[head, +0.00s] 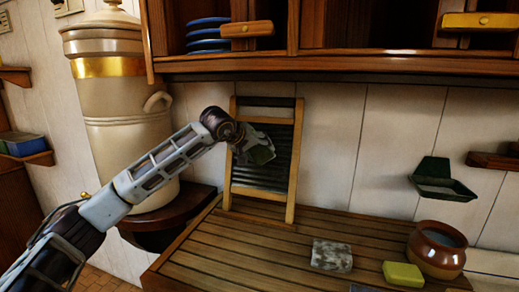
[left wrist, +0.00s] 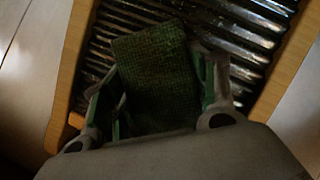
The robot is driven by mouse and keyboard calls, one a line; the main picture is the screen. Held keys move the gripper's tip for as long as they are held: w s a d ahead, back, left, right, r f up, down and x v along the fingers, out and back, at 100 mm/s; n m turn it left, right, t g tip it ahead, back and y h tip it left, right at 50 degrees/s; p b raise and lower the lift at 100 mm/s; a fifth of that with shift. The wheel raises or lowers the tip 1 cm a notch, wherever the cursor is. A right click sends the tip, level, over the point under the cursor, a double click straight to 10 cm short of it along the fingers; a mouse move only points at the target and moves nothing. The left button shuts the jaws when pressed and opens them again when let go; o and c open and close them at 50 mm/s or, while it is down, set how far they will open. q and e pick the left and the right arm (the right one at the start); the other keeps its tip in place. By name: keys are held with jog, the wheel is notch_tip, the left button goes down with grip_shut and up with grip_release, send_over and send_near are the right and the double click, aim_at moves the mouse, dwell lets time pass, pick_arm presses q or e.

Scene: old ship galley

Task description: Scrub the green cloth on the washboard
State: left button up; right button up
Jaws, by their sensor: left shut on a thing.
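The washboard (head: 291,172) stands upright, leaning on the back wall at the rear of the slatted wooden counter. It has a pale wooden frame and a dark ribbed metal face. My left gripper (head: 256,150) is in front of its ribbed face. It is shut on the green cloth (left wrist: 155,75), a dark green woven piece that shows between the fingers in the left wrist view and lies over the ribs. The cloth also shows small in the head view (head: 262,155). Whether it presses on the ribs I cannot tell. My right gripper is not in view.
On the counter (head: 235,255) are a grey mottled block (head: 331,256), a yellow block (head: 403,274) and a brown pot (head: 437,252). A tall cream urn (head: 125,130) stands left. A cupboard (head: 350,62) overhangs the washboard.

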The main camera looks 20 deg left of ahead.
aim_at(258, 164)
pick_arm(q)
jog(key=shift+s+f+b, duration=0.1)
jog(key=shift+f+b, duration=0.25)
jog(key=shift+f, duration=0.25)
jog(key=shift+s+f, duration=0.1)
jog(key=shift+s+a+f+b, duration=0.1)
jog(key=shift+s+f+b, duration=0.05)
jog(key=shift+f+b, duration=0.3)
jog(key=shift+s+a+f+b, duration=0.1)
jog(key=shift+f+b, duration=0.3)
jog(key=shift+s+d+f+b, duration=0.1)
jog(key=shift+d+f+b, duration=0.05)
jog(key=shift+f+b, duration=0.45)
jog(key=shift+s+f, duration=0.1)
jog(key=shift+f, duration=0.2)
